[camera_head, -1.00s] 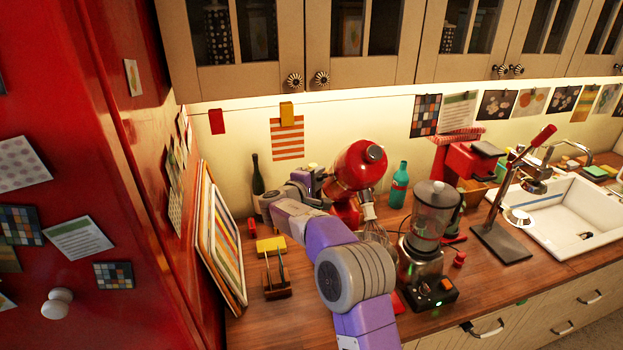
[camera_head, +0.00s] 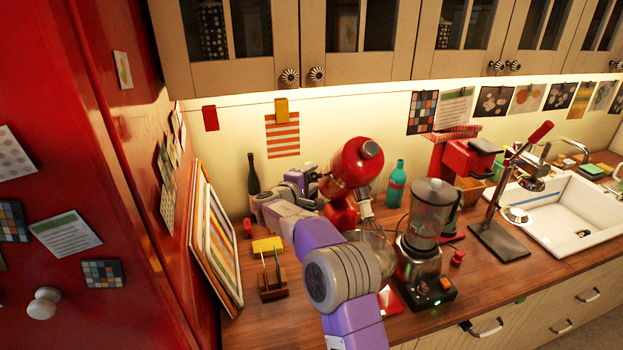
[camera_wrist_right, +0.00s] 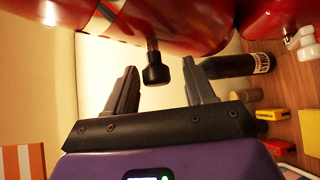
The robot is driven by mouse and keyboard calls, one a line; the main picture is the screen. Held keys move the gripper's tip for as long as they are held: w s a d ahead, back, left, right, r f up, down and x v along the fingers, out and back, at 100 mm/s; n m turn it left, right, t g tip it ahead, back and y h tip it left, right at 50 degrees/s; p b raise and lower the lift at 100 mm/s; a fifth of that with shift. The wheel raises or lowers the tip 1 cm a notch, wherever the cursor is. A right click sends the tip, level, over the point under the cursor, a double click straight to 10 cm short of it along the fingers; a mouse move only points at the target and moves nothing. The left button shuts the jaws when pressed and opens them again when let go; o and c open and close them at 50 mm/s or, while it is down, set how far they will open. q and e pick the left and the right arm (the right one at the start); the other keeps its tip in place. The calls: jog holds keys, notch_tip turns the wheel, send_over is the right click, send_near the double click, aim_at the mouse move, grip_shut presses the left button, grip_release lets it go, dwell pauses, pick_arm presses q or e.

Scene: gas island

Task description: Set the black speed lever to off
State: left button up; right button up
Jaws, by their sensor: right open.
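The red stand mixer (camera_head: 356,163) stands on the counter near the back wall. In the right wrist view its glossy red body (camera_wrist_right: 180,22) fills the top, and the black speed lever (camera_wrist_right: 154,66), a short stem with a rounded knob, hangs from it. My right gripper (camera_wrist_right: 159,68) is open, with the lever knob between its two fingertips, apparently not touching either finger. In the head view my right gripper (camera_head: 308,180) is at the mixer's left side, and the lever cannot be made out there. My left gripper is not in view.
A glass bowl (camera_head: 378,262) sits under the mixer's whisk, partly behind my arm. A blender (camera_head: 425,260) stands to the right. A dark bottle (camera_head: 254,178), a yellow block (camera_head: 267,244) and a wooden rack (camera_head: 272,287) are on the left. Cabinets (camera_head: 360,45) hang above.

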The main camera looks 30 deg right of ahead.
jog(key=f+b+v, duration=0.1)
jog(key=v, duration=0.6)
jog(key=shift+r+b, duration=0.3)
jog(key=shift+r, duration=0.2)
